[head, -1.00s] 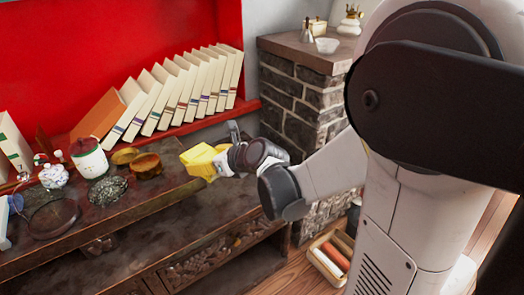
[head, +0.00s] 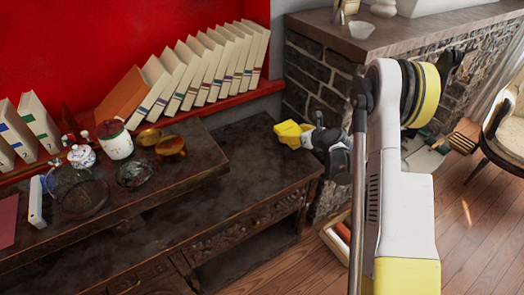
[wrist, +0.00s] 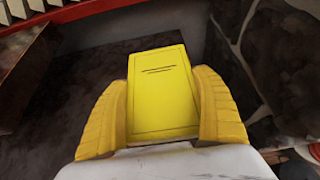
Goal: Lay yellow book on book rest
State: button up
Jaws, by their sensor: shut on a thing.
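The yellow book (wrist: 160,95) is a flat yellow block with two dark lines on its cover. My gripper (wrist: 160,78) is shut on it, with a ribbed yellow finger along each side. In the head view, my gripper (head: 308,136) and the small yellow shape of the book (head: 288,131) are over the right end of the dark wooden cabinet (head: 240,155), near the brick pillar. I cannot tell whether the book touches the cabinet top. I cannot make out the book rest for sure in either view.
Leaning cream books (head: 215,65) line the red shelf. A white jar (head: 117,143), gold bowls (head: 170,146) and glass dishes (head: 133,173) stand on the raised left part. The brick pillar (head: 320,75) is close behind my gripper. The lower cabinet top is clear beside it.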

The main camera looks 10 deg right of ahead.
jog(key=b, duration=0.4)
send_over(261, 146)
jog(key=s+d, duration=0.1)
jog(key=s, duration=0.2)
notch_tip(261, 146, down, 7)
jog(key=shift+s+r, duration=0.1)
jog(key=shift+f+b, duration=1.1)
jog(key=shift+f, duration=0.85)
jog(key=shift+f, duration=0.1)
jog(key=o, duration=1.3)
jog(key=shift+c, duration=0.2)
